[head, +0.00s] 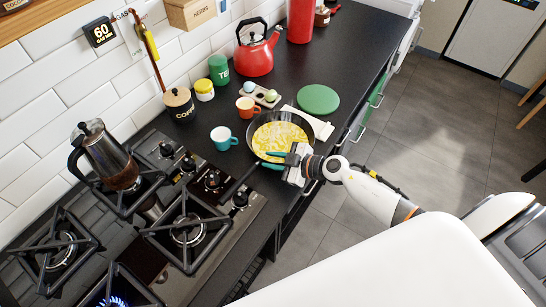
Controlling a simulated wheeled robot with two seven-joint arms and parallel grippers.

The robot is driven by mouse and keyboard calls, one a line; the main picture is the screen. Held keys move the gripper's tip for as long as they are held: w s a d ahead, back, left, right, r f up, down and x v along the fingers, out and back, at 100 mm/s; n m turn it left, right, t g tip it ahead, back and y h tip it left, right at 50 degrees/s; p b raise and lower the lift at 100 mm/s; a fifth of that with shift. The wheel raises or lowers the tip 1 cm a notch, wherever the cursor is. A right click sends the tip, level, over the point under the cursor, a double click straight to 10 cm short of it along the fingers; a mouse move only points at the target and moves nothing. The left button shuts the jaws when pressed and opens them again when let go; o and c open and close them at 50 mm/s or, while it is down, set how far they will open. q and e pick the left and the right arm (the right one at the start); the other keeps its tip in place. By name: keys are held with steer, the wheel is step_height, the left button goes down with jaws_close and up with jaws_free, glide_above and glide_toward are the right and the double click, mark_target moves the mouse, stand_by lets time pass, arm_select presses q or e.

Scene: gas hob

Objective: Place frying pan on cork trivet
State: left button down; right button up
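The dark frying pan (252,146) holds a yellow, egg-like food and is near the counter's front edge, right of the hob. Its long handle (236,184) points down-left toward the hob. My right gripper (267,160) reaches in from the right, its teal fingers on either side of the handle close to the pan's rim. A pale flat square (322,129) shows past the pan's right side, partly covered by it. I cannot tell whether this is the cork trivet, or whether the pan rests on it. My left gripper is not in view.
The gas hob (205,232) has a moka pot (105,157) and a lit burner (114,301). A teal mug (222,138), an orange mug (246,107) and an egg tray (270,100) stand close behind the pan. A green disc (318,99) lies beyond it. A red kettle (255,58) stands farther back.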

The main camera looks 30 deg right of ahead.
steer(key=shift+s+d+r, duration=0.15)
steer(key=shift+s+d, duration=0.05)
steer(key=shift+s, duration=0.05)
steer(key=v, duration=1.1)
steer(key=shift+s+b, duration=0.15)
steer(key=shift+b, duration=0.15)
steer(key=shift+d, duration=0.15)
